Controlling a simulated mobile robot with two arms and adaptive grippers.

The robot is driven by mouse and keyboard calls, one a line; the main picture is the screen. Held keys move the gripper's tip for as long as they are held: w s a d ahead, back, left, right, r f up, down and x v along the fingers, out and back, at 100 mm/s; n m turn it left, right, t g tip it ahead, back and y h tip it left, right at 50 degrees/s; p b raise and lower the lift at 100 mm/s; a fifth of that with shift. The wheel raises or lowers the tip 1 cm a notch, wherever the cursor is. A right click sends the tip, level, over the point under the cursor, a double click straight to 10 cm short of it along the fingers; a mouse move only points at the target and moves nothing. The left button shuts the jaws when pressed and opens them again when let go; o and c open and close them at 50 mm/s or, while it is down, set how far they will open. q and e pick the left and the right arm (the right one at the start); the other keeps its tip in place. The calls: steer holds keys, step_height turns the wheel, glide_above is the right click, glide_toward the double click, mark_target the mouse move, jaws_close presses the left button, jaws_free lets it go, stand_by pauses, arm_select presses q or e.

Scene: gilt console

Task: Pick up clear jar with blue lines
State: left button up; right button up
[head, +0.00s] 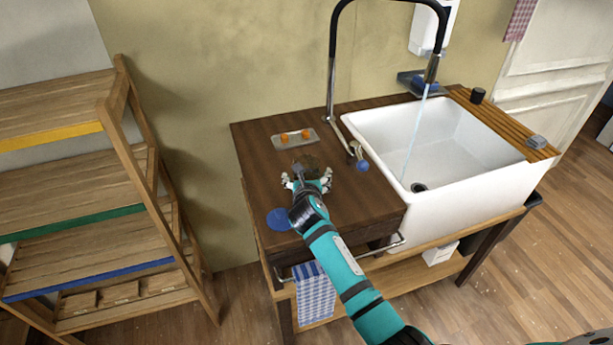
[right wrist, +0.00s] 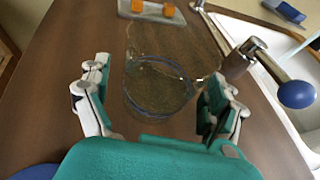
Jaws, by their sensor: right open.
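The clear jar with blue lines (right wrist: 165,72) stands on the dark wooden counter, between the spread fingers of my right gripper (right wrist: 160,105) in the right wrist view. The jar is see-through, with a blue ring low on it. In the head view the jar (head: 306,163) shows faintly just beyond my right gripper (head: 307,182). My right gripper is open, with a finger on each side of the jar; I cannot tell whether either touches it. My left gripper is not in view.
A grey tray with orange pieces (head: 295,138) lies behind the jar. A tap handle with a blue knob (head: 362,165) is close on the right, beside the white sink (head: 440,190) with running water. A blue disc (head: 280,219) lies at the counter's front left. A wooden shelf (head: 120,180) stands left.

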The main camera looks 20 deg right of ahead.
steer(key=shift+w+d+f, duration=0.1)
steer(key=shift+w+f, duration=0.2)
steer(key=shift+w, duration=0.2)
steer(key=shift+c, duration=1)
steer(key=c, duration=1.4)
steer(key=shift+r, duration=0.1)
steer(key=shift+r, duration=0.1)
